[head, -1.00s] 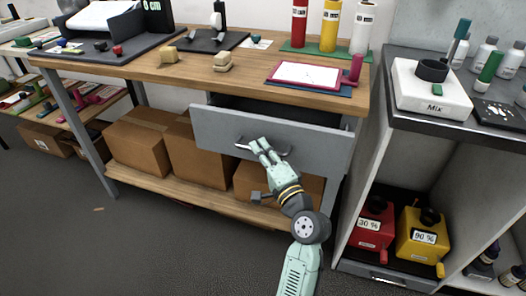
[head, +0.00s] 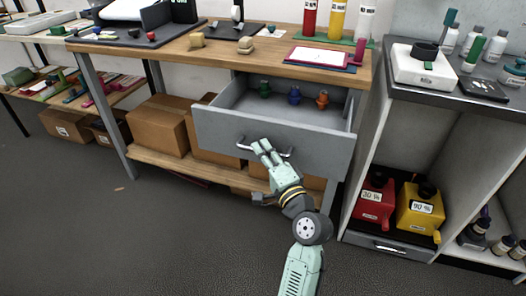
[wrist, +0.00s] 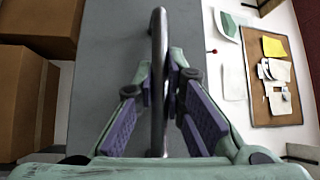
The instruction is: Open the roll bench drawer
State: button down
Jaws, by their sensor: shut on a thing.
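The roll bench drawer (head: 222,125) is grey and stands pulled out from under the wooden bench top (head: 270,66). Its inside shows, with a green, a blue and an orange small item (head: 294,96) near the back. My gripper (head: 262,149) is at the drawer's front, shut on the bar handle (head: 244,147). In the wrist view the handle (wrist: 158,60) runs between the two purple-padded fingers (wrist: 160,85), with the grey drawer front (wrist: 110,40) behind it.
Cardboard boxes (head: 158,124) stand on the bench's lower shelf. To the right is a cabinet with a red container (head: 372,204) and a yellow container (head: 418,212). The dark floor (head: 150,240) in front of the bench is clear at the left.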

jog(key=shift+s, duration=0.2)
jog(key=c, duration=1.7)
grip_release()
jog(key=shift+o, duration=0.2)
jog(key=v, duration=1.2)
jog(key=shift+a+r, duration=0.1)
